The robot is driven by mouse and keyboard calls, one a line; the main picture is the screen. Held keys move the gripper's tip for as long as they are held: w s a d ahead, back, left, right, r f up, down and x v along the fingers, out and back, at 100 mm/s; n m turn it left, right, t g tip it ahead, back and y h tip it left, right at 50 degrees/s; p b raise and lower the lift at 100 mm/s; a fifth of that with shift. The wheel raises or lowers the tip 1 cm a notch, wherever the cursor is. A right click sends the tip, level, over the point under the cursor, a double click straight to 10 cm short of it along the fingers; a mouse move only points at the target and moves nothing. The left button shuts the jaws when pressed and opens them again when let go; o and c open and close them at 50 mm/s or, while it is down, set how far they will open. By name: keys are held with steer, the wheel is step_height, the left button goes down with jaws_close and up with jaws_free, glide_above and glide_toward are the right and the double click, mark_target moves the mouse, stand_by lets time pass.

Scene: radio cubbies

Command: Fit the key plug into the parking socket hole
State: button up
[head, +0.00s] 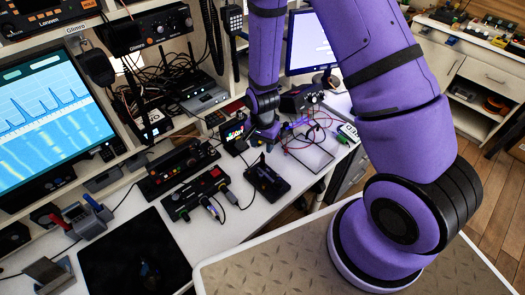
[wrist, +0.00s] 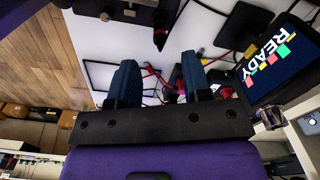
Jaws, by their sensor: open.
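My gripper (head: 266,134) hangs low over the desk beside the small READY screen (head: 235,130). In the wrist view, the blue fingers of my gripper (wrist: 159,65) stand apart, with nothing visibly clamped between them. The READY screen (wrist: 270,56) is to their right. A black device (wrist: 130,12) is at the top, with a dark upright knob-like piece (wrist: 160,38) beside it. I cannot tell whether that piece is the key plug. I cannot make out the parking socket hole in either view.
Red cables (head: 312,130) and a pale framed panel (head: 307,158) lie right of my gripper. A black box (head: 267,182) and a device with red buttons (head: 196,192) stand in front. Shelves with radios (head: 145,30) rise at left.

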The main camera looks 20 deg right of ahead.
steer(key=shift+r, duration=2.4)
step_height(320, 180, up, 12)
steer(key=n+t, duration=0.1)
steer(key=n, duration=0.1)
glide_above(263, 155)
steer(key=d, duration=0.1)
steer(key=s+d+r+n+t, duration=0.2)
steer(key=s+r+n, duration=0.15)
steer(key=r, duration=0.85)
steer(key=s+d+r+n+t, duration=0.1)
steer(key=s+d+r+n, duration=0.1)
steer(key=s+r, duration=0.5)
steer(key=s+d+r+n+t, duration=0.1)
steer(key=s+r+n, duration=0.1)
steer(key=s+r, duration=0.5)
steer(key=s, duration=0.3)
steer(key=shift+s+d+r, duration=0.35)
steer(key=shift+r, duration=0.05)
